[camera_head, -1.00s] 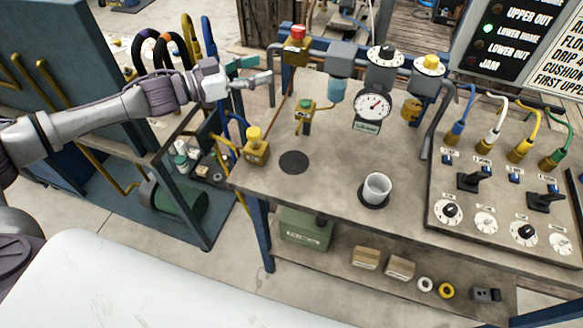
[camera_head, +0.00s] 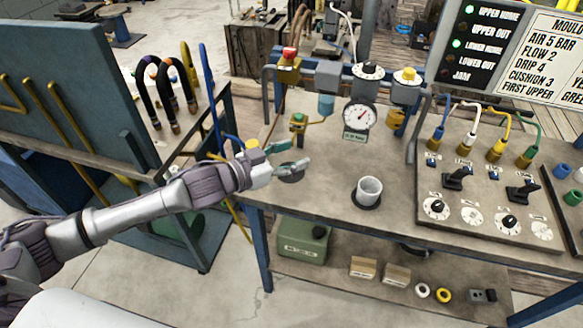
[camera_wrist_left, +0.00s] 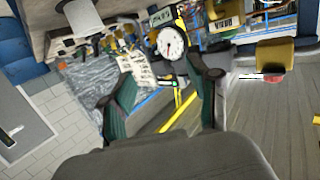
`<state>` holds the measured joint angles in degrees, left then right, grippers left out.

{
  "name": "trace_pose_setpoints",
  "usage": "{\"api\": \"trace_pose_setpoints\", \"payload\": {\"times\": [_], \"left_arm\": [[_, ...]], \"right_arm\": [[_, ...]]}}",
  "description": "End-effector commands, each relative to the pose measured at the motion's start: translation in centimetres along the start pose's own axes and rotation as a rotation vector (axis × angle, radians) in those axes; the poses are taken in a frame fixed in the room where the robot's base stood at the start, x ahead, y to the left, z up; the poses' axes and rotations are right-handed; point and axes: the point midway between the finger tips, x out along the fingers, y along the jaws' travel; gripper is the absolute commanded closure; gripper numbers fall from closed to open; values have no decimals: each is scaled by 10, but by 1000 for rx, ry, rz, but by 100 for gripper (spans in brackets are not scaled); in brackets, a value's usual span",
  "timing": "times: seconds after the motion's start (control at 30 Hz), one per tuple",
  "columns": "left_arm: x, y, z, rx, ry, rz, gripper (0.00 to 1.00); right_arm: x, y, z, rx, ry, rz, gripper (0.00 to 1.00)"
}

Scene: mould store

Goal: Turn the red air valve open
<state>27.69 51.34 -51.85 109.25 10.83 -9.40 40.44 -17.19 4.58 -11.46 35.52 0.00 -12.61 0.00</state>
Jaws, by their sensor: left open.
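The red air valve (camera_head: 290,54) is a red knob on a yellow body at the back left of the bench. In the left wrist view, a yellow block with a red part (camera_wrist_left: 272,78) shows at the right. My left gripper (camera_head: 299,153) is open and empty, low over the bench's front left, in front of the valve and well apart from it. Its two green-padded fingers also show in the left wrist view (camera_wrist_left: 160,75), with the gauge beyond them. My right gripper is not in view.
A pressure gauge (camera_head: 360,116) and a small green-topped yellow fitting (camera_head: 298,122) stand between gripper and back rail. A control panel (camera_head: 470,220) fills the right. A yellow-topped block (camera_head: 252,144) is partly behind my gripper.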

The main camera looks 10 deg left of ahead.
Motion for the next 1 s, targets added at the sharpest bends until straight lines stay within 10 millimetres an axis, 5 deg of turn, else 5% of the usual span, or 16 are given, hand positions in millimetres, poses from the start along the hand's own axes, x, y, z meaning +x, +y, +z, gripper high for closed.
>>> {"api": "trace_pose_setpoints", "payload": {"times": [0.77,1.0], "left_arm": [[2,14,8,-6,-26,-23,39],[-3,54,35,-50,-123,-96,39]], "right_arm": [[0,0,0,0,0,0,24],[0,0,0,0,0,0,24]]}}
